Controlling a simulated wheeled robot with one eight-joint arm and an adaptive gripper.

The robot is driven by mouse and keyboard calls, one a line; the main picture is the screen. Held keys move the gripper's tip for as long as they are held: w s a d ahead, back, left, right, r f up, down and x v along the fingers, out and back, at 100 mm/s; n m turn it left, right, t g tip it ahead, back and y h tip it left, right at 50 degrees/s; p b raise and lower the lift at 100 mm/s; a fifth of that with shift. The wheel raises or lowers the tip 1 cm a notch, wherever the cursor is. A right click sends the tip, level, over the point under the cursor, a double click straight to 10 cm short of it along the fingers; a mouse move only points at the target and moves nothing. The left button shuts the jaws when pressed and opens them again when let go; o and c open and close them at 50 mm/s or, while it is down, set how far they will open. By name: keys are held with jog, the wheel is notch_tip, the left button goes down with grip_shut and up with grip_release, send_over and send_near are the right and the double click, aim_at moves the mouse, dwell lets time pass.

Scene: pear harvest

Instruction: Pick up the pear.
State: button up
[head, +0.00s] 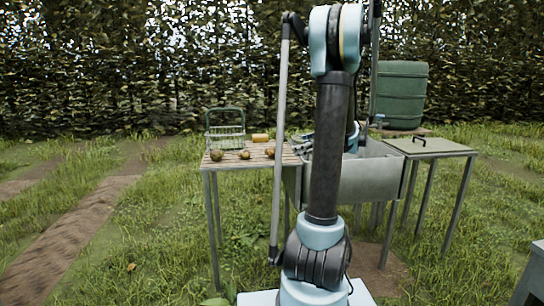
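One pear (216,155) is at the left, one pear (245,155) is in the middle and one pear (270,153) is at the right. Which one the task means I cannot tell. My arm rises in front of the sink and bends over at the top. Its far end comes down behind the upright link. My gripper is mostly hidden there, near the table's right end, and its fingers cannot be made out. No pear is visibly held.
A metal sink (375,178) adjoins on the right, then a green-topped table (436,147). A green barrel (402,95) stands behind. Grass lies open at left.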

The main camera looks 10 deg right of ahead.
aim_at(277, 151)
jog(key=x, duration=1.7)
jog(key=shift+w+d+f, duration=0.2)
jog(key=shift+w+d, duration=0.1)
jog(key=shift+w, duration=0.15)
jog(key=shift+c, duration=0.6)
jog(key=c, duration=1.1)
